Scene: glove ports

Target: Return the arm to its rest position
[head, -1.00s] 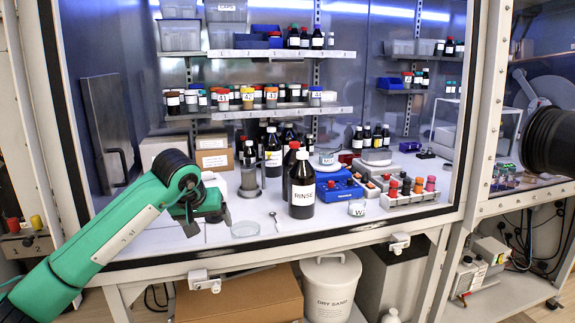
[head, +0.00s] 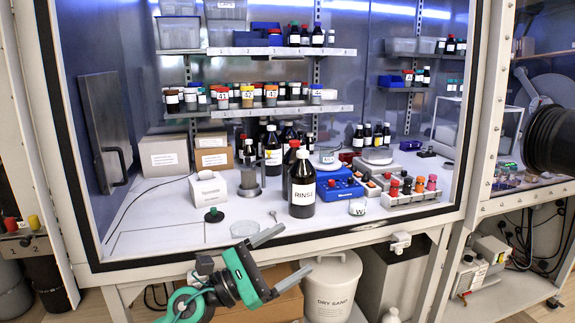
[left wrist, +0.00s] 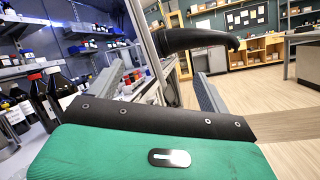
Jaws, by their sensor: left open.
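My green left arm is low in front of the cabinet in the head view. Its left gripper (head: 285,252) is open and empty, with its grey fingers apart and pointing right, in front of the bench's front edge. In the left wrist view the two grey fingers (left wrist: 158,92) stand apart with nothing between them. My right gripper is not in view.
The cabinet bench holds a RINSE bottle (head: 302,187), a glass dish (head: 245,229), a white box (head: 208,189) and a blue device (head: 340,189). A DRY SAND bin (head: 330,290) stands below, close right of the gripper. A black glove port (head: 552,140) sticks out at right.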

